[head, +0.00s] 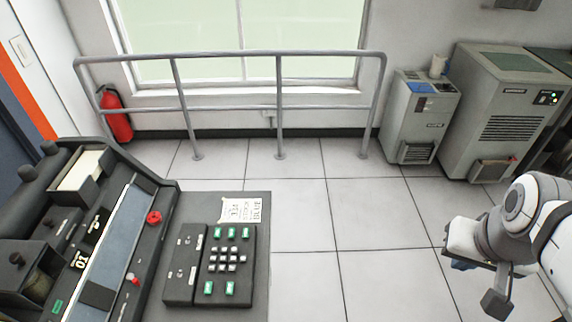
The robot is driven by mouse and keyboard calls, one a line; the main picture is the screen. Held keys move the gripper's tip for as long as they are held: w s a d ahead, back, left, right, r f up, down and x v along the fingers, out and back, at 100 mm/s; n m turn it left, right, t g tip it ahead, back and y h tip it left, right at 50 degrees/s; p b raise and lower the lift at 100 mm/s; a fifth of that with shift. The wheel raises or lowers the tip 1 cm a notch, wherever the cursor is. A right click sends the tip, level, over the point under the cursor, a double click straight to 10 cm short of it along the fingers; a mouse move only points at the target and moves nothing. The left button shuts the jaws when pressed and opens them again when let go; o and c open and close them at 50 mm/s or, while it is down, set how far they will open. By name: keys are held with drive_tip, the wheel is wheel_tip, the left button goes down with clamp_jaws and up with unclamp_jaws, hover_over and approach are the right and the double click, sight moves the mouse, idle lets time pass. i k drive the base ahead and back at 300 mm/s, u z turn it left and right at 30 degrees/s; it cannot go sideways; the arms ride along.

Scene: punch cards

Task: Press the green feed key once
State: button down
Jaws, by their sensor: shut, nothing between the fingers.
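A dark keypad panel (210,265) lies on the grey desk at lower centre-left. It has a top row of green keys (231,233), several white and dark keys in the middle, and two lower green keys, one at left (208,288) and one at right (229,288). The key labels are too small to read, so I cannot tell which one is the feed key. My gripper (497,301) is shut and empty at the lower right, over the floor, well to the right of the keypad and apart from it.
The card machine (128,232) with red knobs (153,217) fills the lower left. A paper note (242,209) lies behind the keypad. A grey railing (230,58) stands before the window. Grey cabinets (515,110) stand at the back right. Tiled floor (370,222) is clear between desk and arm.

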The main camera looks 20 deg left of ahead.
sight(245, 231)
drive_tip(key=i, duration=1)
drive_tip(key=u, duration=2.75)
drive_tip(key=i, duration=0.55)
drive_tip(key=z, duration=0.05)
drive_tip(key=k, duration=0.6)
drive_tip(key=z, duration=0.1)
